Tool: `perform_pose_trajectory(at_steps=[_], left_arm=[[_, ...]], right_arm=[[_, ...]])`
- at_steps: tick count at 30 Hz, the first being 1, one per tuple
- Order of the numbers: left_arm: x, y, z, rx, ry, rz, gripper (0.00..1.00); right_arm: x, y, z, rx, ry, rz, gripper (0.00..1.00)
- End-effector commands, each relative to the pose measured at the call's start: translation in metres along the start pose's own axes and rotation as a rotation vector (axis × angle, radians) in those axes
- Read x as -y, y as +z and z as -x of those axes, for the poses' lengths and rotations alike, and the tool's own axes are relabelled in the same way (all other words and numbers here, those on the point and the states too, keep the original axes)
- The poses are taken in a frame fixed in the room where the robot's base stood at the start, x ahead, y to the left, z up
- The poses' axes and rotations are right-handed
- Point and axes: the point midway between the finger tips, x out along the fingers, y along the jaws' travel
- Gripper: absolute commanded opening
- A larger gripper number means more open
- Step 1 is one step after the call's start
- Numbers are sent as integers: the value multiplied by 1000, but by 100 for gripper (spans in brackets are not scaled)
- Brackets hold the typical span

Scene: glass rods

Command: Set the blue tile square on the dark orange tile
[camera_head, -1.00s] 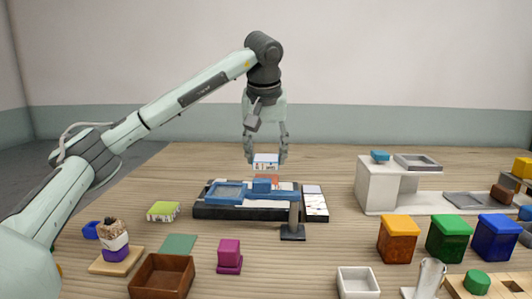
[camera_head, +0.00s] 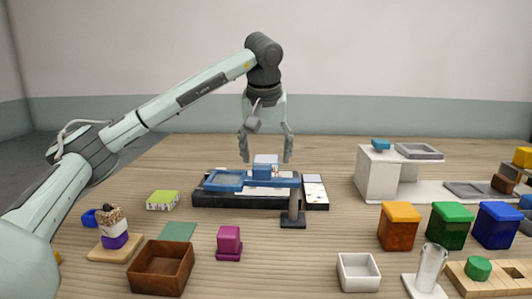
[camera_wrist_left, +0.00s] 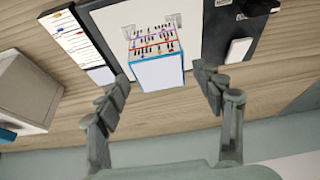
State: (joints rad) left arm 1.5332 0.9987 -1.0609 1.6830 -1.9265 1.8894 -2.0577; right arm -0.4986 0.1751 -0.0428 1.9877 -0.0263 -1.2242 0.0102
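My left gripper (camera_head: 266,157) is open, its two fingers spread above the black board (camera_head: 320,206). In the left wrist view this block (camera_wrist_left: 160,72) has a white face with a light blue border and a side with coloured lines and dark marks. It sits in the gap between the fingers (camera_wrist_left: 165,85), apart from both. I cannot tell which piece is the blue tile. No dark orange tile shows clearly. My right gripper is out of view.
A brown box (camera_head: 161,268), magenta block (camera_head: 229,240) and coloured bins (camera_head: 398,226) stand nearer.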

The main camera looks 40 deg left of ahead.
Motion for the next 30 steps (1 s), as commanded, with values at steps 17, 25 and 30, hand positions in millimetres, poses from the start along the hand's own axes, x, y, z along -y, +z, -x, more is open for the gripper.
perform_pose_trajectory(at_steps=[17, 25, 30], left_arm=[[-1, -1, 34, -4, 4, -1, 73], [0, -1, 90, -6, 2, 0, 73], [0, -1, 110, -3, 1, 0, 73]], right_arm=[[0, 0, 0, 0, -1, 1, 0], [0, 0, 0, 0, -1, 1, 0], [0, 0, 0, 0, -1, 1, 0]])
